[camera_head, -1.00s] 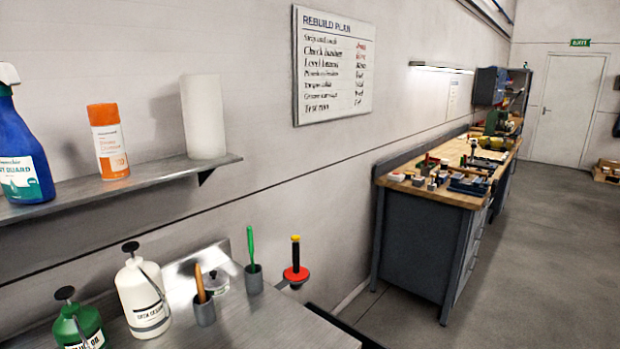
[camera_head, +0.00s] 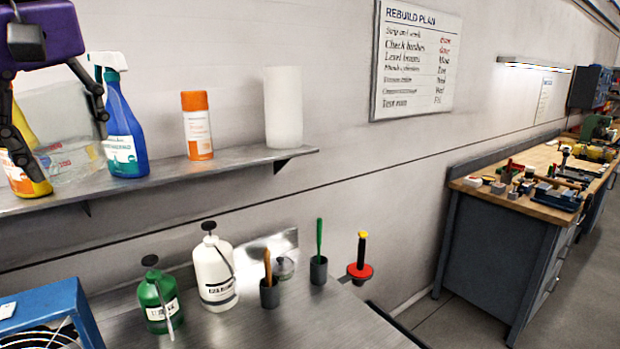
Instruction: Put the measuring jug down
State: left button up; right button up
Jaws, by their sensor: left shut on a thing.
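The measuring jug (camera_head: 68,140) is clear, with red markings, and shows at the left of the head view over the wall shelf (camera_head: 230,160). My left gripper (camera_head: 72,150), under a purple body, comes from above with its dark fingers on either side of the jug and is shut on it. The jug looks upright. Its base is at about the height of the shelf top; I cannot tell whether it touches. The left finger hides part of the jug. My right gripper is not in view.
A blue spray bottle (camera_head: 124,130) stands close right of the jug, and a yellow bottle (camera_head: 22,178) is at its left. An orange-capped can (camera_head: 197,128) and a white roll (camera_head: 284,108) stand farther right with gaps between. Below is a metal bench (camera_head: 300,325) with bottles.

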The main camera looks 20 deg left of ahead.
pick_arm(q)
jog(key=f, duration=0.1)
jog(key=w+f, duration=0.1)
jog(key=f, duration=0.1)
jog(key=shift+w+a+f+m, duration=0.15)
jog(key=shift+w+f+m, duration=0.05)
jog(key=shift+w+m, duration=0.2)
jog(key=shift+x, duration=0.85)
jog(key=shift+w+f, duration=0.1)
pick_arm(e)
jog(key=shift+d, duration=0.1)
pick_arm(q)
jog(key=shift+f+m, duration=0.1)
jog(key=shift+m, duration=0.2)
